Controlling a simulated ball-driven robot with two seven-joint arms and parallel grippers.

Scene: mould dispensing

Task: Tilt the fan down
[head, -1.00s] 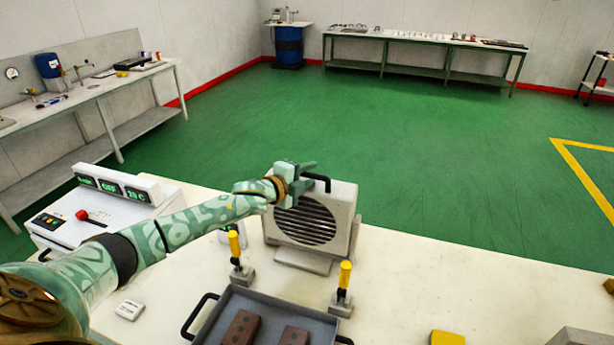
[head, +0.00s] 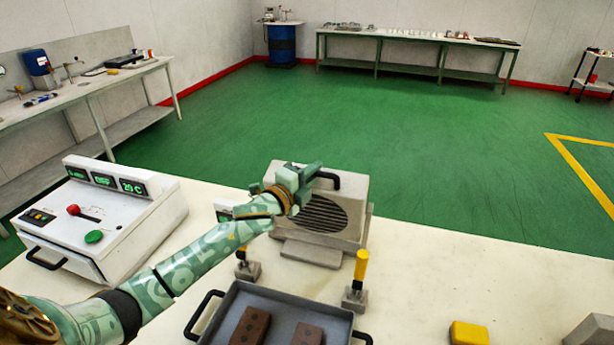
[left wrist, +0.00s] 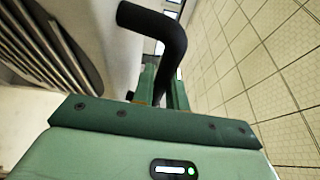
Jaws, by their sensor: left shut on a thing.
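The fan (head: 330,218) is a beige box with a round dark grille, standing on a grey base at the back of the white table. Its face leans downward toward the table. A black handle (head: 327,178) is on its top. My left gripper (head: 308,174) is at the top of the fan, shut on the handle. In the left wrist view the black handle (left wrist: 168,32) runs down between the fingers (left wrist: 160,85), and the fan's grille (left wrist: 45,45) shows at the left. My right gripper is not in view.
A grey tray (head: 232,300) with brown blocks sits in front of the fan. Yellow-topped clamps stand by it, one at the right (head: 359,270). A white control box (head: 110,215) stands at the left. A yellow block (head: 468,333) lies at the right. The table's right side is mostly clear.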

